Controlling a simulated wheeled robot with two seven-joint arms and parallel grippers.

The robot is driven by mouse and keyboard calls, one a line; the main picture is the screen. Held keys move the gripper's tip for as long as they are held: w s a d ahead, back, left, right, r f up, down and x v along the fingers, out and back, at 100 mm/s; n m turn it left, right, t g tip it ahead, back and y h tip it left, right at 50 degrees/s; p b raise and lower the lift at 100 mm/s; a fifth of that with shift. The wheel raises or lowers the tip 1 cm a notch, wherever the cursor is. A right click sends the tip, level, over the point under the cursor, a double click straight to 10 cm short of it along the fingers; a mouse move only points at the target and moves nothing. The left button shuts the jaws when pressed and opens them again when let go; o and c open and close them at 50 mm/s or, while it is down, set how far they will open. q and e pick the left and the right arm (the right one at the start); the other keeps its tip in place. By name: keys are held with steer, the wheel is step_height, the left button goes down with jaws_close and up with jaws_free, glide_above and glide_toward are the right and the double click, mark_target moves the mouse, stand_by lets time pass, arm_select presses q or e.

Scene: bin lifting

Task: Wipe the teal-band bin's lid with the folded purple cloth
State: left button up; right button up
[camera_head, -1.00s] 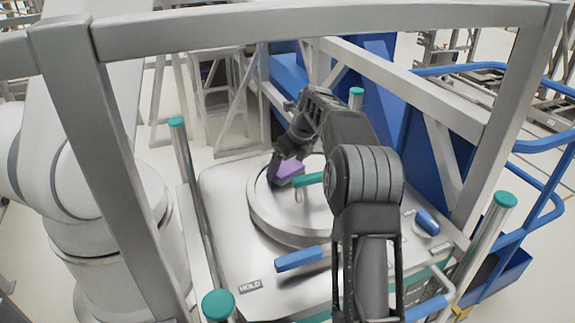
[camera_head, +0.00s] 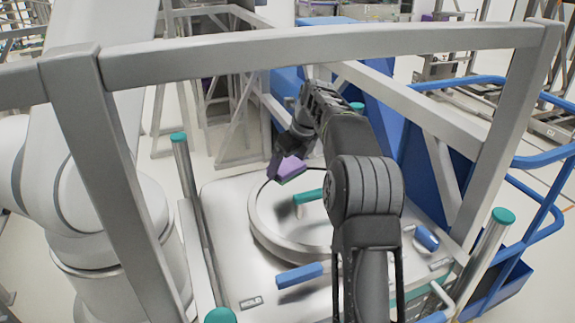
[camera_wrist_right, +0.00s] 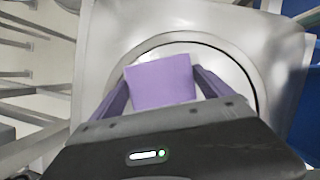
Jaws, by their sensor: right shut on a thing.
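The bin's metal top (camera_head: 225,215) carries a round grey lid (camera_head: 275,230) with a raised rim and a teal handle (camera_head: 310,196). A strip of teal band shows low on the bin's near right side. My right gripper (camera_head: 284,165) is shut on the folded purple cloth (camera_head: 292,168) over the lid's far left part. The cloth appears a little above the lid; contact cannot be told. In the right wrist view the cloth (camera_wrist_right: 160,82) sits between the fingers with the round lid (camera_wrist_right: 235,65) behind it. My right forearm hides the lid's right part. My left gripper is not in view.
A grey rail frame (camera_head: 300,45) crosses the near view. Teal-capped posts (camera_head: 178,137) stand around the bin, another at right (camera_head: 503,216). Blue handles (camera_head: 300,276) lie near the lid. Blue railing (camera_head: 540,215) stands at right.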

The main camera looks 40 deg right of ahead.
steer(key=shift+r, duration=1.55)
